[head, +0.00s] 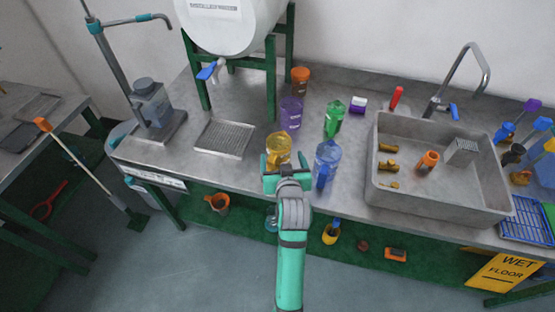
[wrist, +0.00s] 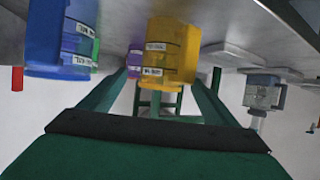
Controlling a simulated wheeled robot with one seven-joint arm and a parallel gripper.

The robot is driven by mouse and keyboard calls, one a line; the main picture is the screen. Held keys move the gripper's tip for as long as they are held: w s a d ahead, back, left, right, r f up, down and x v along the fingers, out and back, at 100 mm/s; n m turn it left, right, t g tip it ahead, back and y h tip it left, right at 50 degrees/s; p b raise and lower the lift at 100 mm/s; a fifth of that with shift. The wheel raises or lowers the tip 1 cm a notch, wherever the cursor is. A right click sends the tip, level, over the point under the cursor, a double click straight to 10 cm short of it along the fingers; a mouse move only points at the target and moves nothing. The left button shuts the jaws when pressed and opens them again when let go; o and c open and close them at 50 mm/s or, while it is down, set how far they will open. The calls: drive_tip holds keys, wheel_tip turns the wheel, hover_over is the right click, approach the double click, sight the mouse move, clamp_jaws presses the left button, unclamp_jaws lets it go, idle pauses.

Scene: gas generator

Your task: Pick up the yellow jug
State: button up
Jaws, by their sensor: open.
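The yellow jug (head: 279,143) stands on the grey counter near its front edge, just beyond my gripper (head: 287,170) in the head view. Its lower part is partly hidden by my gripper. In the wrist view, which looks upside down, the yellow jug (wrist: 172,52) shows ahead of my gripper (wrist: 158,80), with its labels visible. The jaws are apart, with nothing seen held between them. Whether a finger touches the jug cannot be told.
A blue jug (head: 327,160) stands close to the right of my gripper. A purple jug (head: 291,112) and a green bottle (head: 334,118) stand behind. A metal drain tray (head: 223,139) lies left. A grey sink (head: 440,200) is at right, and a white tank (head: 230,28) stands above.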

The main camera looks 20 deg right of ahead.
sight(279, 154)
drive_tip(key=shift+w+f, duration=0.15)
drive_tip(key=shift+w, duration=0.3)
drive_tip(key=shift+x, duration=2.35)
drive_tip(key=shift+w+a, duration=0.1)
drive_tip(key=shift+a, duration=0.1)
drive_tip(key=c, duration=1.2)
